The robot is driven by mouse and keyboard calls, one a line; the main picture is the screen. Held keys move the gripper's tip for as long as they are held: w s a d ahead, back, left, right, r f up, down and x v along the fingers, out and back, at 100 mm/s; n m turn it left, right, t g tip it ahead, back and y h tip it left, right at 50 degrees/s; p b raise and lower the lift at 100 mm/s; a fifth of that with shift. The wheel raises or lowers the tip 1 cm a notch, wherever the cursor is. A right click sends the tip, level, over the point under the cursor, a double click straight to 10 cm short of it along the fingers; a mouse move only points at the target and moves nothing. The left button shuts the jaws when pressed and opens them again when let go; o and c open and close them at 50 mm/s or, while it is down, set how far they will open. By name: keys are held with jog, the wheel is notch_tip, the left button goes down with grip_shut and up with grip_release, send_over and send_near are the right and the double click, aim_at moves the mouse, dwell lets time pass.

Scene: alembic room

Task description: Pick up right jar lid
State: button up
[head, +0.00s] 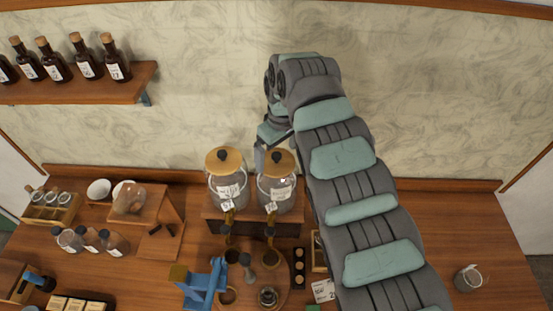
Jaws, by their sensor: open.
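Two glass jars with round wooden lids and dark knobs stand side by side on a wooden stand. The right jar lid (276,164) sits on the right jar (277,196), and the left jar lid (224,161) sits on the left jar (228,190). My arm reaches up along the right and bends down behind the jars. My gripper (261,157) is open, close to the left and back edge of the right lid. Its fingertips are partly hidden, and I cannot tell whether they touch the lid.
The stand (250,228) raises the jars above the wooden table. Small cups and a blue device (205,285) stand in front. A bottle shelf (120,88) is at upper left. Table room is clear on the right, left of a small glass jar (468,279).

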aim_at(277, 154)
jog(key=shift+w+f, duration=0.1)
jog(key=shift+f, duration=0.8)
jog(key=c, duration=1)
jog(key=shift+o, duration=0.2)
jog(key=shift+a+r, duration=0.1)
notch_tip(277, 154, up, 20)
jog(key=p, duration=0.2)
